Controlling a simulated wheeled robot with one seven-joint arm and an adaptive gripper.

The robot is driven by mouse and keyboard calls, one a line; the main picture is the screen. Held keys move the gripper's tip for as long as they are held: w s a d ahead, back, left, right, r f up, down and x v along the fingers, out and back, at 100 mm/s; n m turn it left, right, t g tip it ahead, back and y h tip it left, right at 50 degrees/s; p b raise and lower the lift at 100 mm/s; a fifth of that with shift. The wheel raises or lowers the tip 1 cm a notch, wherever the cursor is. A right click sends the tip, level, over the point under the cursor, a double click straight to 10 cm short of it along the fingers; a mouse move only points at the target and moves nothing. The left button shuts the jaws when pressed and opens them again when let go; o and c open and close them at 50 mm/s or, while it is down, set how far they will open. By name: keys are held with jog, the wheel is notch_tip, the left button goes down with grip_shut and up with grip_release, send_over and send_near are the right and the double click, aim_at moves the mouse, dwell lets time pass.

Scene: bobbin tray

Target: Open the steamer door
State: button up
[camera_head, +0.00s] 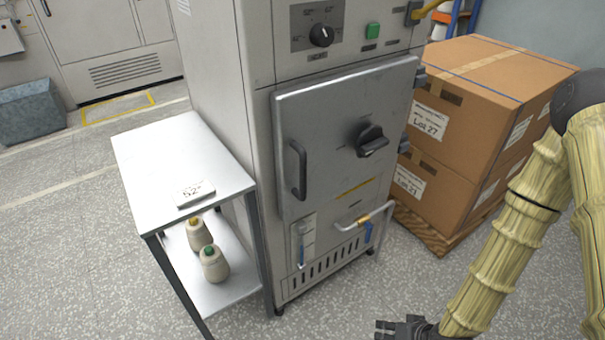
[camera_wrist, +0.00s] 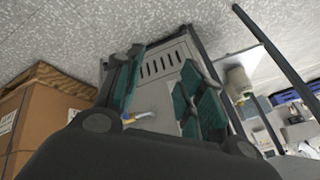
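The steamer (camera_head: 220,60) is a tall grey cabinet in the middle of the head view. Its door (camera_head: 335,125) looks shut flush with the front. A dark bar handle (camera_head: 299,170) stands upright on the door's left side, and a black knob (camera_head: 371,141) sits on the right side. My gripper (camera_head: 405,328) is at the bottom edge of the head view, low in front of the steamer and apart from it. In the wrist view its teal-padded fingers (camera_wrist: 160,95) are spread with nothing between them. The steamer's lower vented front (camera_wrist: 165,65) shows beyond them.
A metal side table (camera_head: 175,160) stands left of the steamer, with cone bobbins (camera_head: 213,263) on its lower shelf. Stacked cartons (camera_head: 480,90) on a pallet stand at the right. The floor in front is clear.

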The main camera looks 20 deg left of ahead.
jog(key=w+a+r+n+t+y+b, duration=0.25)
jog(key=w+a+r, duration=0.3)
jog(key=w, duration=0.45)
jog(key=n+g+y+b, duration=0.5)
jog(key=n+y+b, duration=0.1)
jog(key=n+y, duration=0.6)
send_near(303, 168)
jog(key=h, duration=0.1)
jog(key=a, duration=0.3)
jog(key=w+a, duration=0.1)
jog(key=a, duration=0.6)
jog(key=shift+w+a+r+b, duration=0.1)
jog(key=shift+w+b, duration=0.25)
jog(key=shift+w, duration=0.05)
grip_shut()
